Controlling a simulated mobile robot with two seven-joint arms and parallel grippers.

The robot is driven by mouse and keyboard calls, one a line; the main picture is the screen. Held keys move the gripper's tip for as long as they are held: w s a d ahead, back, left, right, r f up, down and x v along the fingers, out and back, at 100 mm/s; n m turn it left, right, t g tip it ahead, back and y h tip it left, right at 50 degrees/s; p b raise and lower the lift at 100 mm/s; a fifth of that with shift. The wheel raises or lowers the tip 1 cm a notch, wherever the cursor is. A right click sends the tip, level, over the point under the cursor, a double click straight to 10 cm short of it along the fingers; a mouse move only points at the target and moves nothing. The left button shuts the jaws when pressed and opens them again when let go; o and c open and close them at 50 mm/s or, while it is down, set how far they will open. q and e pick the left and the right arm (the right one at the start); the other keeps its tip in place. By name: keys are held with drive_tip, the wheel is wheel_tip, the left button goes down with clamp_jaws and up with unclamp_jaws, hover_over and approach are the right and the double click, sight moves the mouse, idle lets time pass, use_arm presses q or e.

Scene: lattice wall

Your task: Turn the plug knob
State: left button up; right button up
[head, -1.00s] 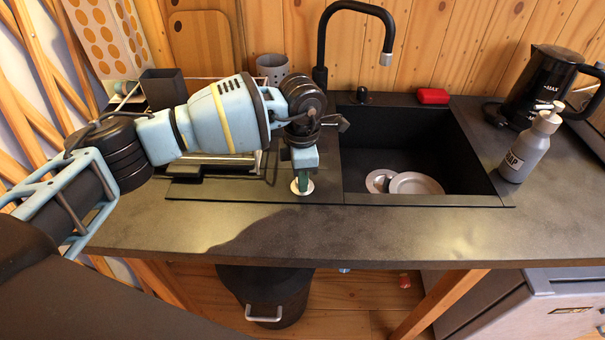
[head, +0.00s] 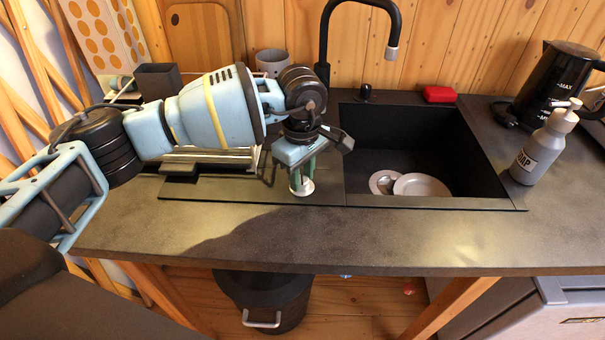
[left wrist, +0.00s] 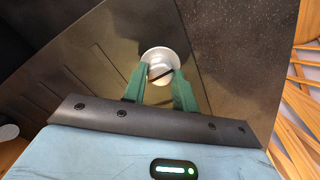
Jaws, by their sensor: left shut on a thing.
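The plug knob (head: 303,190) is a small round pale metal knob on the dark sink's ribbed drainboard, left of the basin. In the left wrist view the knob (left wrist: 161,58) shows a round silver top with a dark slanted slot. My left gripper (head: 302,178) points down over it, shut on the knob with one green finger on each side. Both fingers also show in the left wrist view, where the gripper (left wrist: 160,78) reaches the knob's near edge. The knob's lower part is partly hidden. My right gripper is not in view.
The black basin (head: 410,140) right of the knob holds two grey plates (head: 421,185). A tall black faucet (head: 325,45) stands behind my gripper. A soap bottle (head: 545,145), a kettle (head: 550,82) and a red block (head: 439,94) stand farther right. The front counter (head: 330,240) is clear.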

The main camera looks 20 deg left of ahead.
sight(302, 179)
use_arm(q)
drive_tip(key=shift+m, duration=0.5)
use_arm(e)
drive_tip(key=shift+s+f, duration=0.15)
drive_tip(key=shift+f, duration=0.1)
use_arm(q)
drive_tip(key=shift+r, duration=0.1)
drive_tip(key=o, duration=0.8)
drive_tip(key=shift+o, duration=0.9)
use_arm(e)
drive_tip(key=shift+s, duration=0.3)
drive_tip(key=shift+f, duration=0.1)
use_arm(q)
wheel_tip(302, 179, up, 6)
drive_tip(key=shift+r+b, duration=0.1)
drive_tip(key=shift+b, duration=0.25)
drive_tip(key=shift+r, duration=0.75)
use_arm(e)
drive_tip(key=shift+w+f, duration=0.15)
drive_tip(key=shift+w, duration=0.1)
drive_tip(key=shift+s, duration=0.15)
